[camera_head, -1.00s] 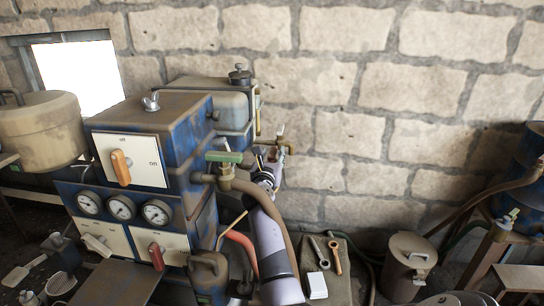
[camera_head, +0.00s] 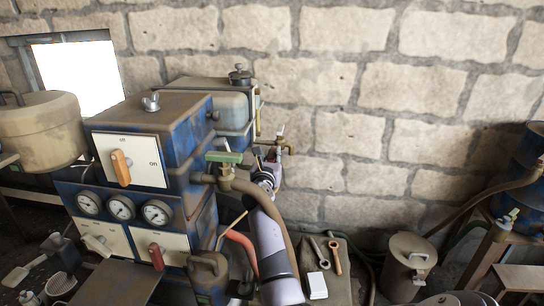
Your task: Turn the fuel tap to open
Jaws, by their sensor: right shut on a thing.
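A brass tap (camera_head: 287,146) sticks out to the right from behind the blue machine, below the tank with the black cap. It has a small thin upright lever. My right gripper (camera_head: 273,156) is just below and left of this tap, at the end of my pale arm that rises from the bottom. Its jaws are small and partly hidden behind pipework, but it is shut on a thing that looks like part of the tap. A second valve with a green handle (camera_head: 223,157) stands nearer, apart from the gripper. My left gripper is not in view.
The tank (camera_head: 216,88) stands behind the blue control box (camera_head: 150,112) with its orange switch. A brown hose (camera_head: 262,196) runs close beside my right arm. Wrenches (camera_head: 335,256) and a white block (camera_head: 316,285) lie to the right. A stone wall closes the back.

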